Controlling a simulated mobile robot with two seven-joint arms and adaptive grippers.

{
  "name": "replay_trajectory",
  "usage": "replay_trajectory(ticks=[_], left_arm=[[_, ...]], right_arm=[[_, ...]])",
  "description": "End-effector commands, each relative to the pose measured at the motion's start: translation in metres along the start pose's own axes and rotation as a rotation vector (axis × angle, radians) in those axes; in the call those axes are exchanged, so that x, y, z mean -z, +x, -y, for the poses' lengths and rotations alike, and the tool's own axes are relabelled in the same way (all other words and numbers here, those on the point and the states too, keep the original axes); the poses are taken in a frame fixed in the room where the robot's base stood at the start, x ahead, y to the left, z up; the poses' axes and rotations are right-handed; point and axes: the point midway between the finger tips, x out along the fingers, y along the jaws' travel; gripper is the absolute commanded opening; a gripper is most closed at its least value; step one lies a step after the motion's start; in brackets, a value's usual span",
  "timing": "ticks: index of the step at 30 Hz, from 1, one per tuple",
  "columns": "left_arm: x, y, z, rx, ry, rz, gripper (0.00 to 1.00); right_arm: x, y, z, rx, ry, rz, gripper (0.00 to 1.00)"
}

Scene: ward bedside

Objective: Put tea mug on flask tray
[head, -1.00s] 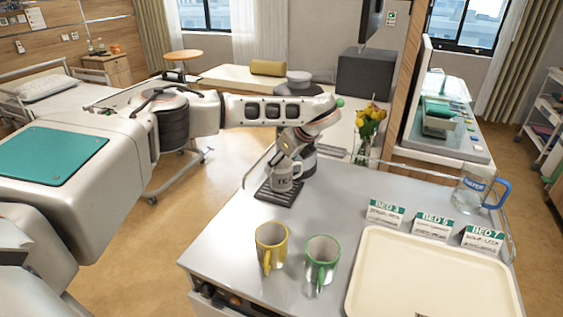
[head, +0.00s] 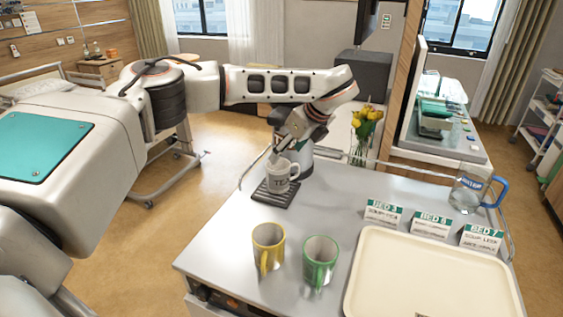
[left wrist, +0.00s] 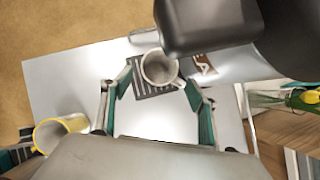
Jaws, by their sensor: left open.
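The tea mug (head: 280,177) is white with dark lettering and stands upright on the flask tray (head: 271,196), a dark slatted pad at the table's far left. The left wrist view shows the mug (left wrist: 158,69) from above, with its handle toward the lower right, over the slats (left wrist: 150,91). My left gripper (head: 284,152) is open just above and behind the mug. Its green-padded fingers (left wrist: 160,88) are spread on either side of the mug, with gaps visible. My right gripper is not in view.
A steel flask (head: 301,160) stands close behind the mug, partly hidden by my arm. A yellow mug (head: 268,249) and a green mug (head: 320,262) stand nearer the front. A cream tray (head: 430,285), bed cards (head: 431,226) and a jug (head: 467,192) are right. The table centre is clear.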

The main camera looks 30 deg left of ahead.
Motion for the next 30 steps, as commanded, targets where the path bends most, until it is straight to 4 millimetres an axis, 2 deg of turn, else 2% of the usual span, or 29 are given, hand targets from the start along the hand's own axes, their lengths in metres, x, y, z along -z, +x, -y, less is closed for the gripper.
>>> replay_trajectory(ticks=[3,9,23,30], left_arm=[[0.000,-0.020,0.000,0.002,0.000,0.002,0.60],[0.000,-0.037,0.000,0.000,0.000,0.001,0.60],[0.000,-0.040,0.000,-0.001,0.000,0.000,0.60],[0.000,-0.040,0.000,-0.001,0.000,0.000,0.60]], right_arm=[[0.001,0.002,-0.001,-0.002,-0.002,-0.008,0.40],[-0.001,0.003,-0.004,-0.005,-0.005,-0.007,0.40],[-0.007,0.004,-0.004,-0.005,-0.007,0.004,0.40],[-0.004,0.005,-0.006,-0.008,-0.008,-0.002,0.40]])
